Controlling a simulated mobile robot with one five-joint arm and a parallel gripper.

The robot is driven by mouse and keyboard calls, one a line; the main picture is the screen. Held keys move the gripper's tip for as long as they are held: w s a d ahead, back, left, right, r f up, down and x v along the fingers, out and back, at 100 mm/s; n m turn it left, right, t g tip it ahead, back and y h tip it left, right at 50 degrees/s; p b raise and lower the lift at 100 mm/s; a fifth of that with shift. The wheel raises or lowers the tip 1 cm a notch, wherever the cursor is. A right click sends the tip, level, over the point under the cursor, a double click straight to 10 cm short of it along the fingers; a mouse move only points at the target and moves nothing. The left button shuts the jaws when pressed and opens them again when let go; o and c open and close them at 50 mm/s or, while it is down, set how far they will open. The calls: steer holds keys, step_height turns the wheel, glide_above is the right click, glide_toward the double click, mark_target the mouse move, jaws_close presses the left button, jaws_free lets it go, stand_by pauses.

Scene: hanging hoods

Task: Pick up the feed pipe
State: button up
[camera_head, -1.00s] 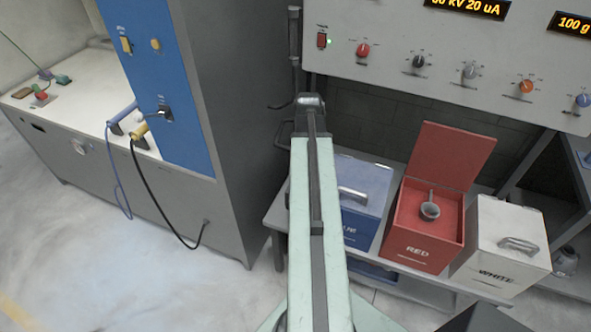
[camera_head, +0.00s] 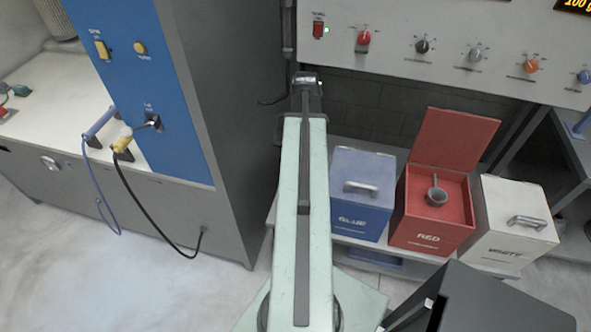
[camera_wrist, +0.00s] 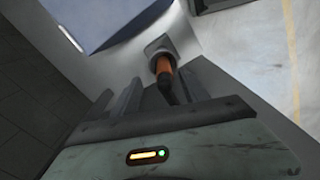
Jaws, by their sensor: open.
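In the wrist view, an orange cylindrical piece with a dark end (camera_wrist: 164,66) sits in a grey socket on a pale surface. My gripper (camera_wrist: 158,88) is open, with one finger on each side of the dark end; I cannot tell whether they touch it. In the head view, a yellow-handled pipe with a black hose (camera_head: 124,144) and a blue-handled one with a blue hose (camera_head: 100,122) rest at the blue cabinet front. Neither is labelled readably, so I cannot tell which is the feed pipe.
A blue-fronted cabinet (camera_head: 130,60) stands at left. A control panel (camera_head: 440,70) hangs above. Pale floor (camera_head: 100,270) is clear at lower left.

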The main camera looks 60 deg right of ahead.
step_height(320, 180, down, 2)
steer(key=shift+w+b, duration=0.15)
steer(key=shift+b, duration=0.35)
steer(key=shift+w+a, duration=0.1)
steer(key=f+b, duration=0.5)
steer(key=shift+w+a, duration=0.15)
steer(key=shift+w, duration=0.15)
jaws_close()
stand_by(0.6)
